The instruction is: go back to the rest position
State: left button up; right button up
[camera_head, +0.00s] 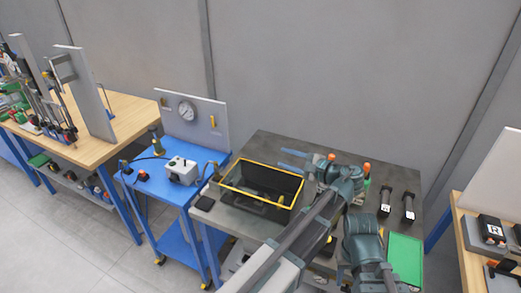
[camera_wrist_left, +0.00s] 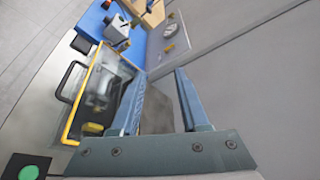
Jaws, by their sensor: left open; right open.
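My left gripper (camera_head: 286,160) is over the back of the workbench, beside the far right corner of a black crate with a yellow rim (camera_head: 227,188). Its two fingers point left and stand apart with nothing between them. In the left wrist view the fingers (camera_wrist_left: 160,76) are open and empty, and the crate (camera_wrist_left: 69,122) lies to their left. The teal end of my right arm (camera_head: 362,238) is over the front right of the bench. Its fingers cannot be made out, and no held thing shows there.
The grey workbench (camera_head: 262,146) also bears two dark cylindrical parts (camera_head: 385,204), a green panel (camera_head: 405,258) and orange-topped items (camera_head: 367,168) close behind my left wrist. A blue cart (camera_head: 151,190) with a gauge panel stands left. A wall rises behind.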

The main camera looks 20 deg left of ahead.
pick_arm(q)
jog(key=shift+s, duration=0.1)
jog(key=s+a+f+n+g+h, duration=0.1)
jog(key=s+f+n+g+h, duration=0.45)
jog(key=s+f+h, duration=0.75)
jog(key=s+d+f+b, duration=0.2)
jog(key=s+d+f, duration=0.2)
jog(key=d, duration=0.3)
jog(key=s+d+f+b, duration=0.2)
jog(key=s+d+f, duration=0.2)
jog(key=d, duration=0.4)
jog(key=shift+s+d+f+n+b, duration=0.3)
jog(key=shift+s+f+n, duration=0.15)
jog(key=shift+s, duration=0.3)
jog(key=shift+d, duration=0.15)
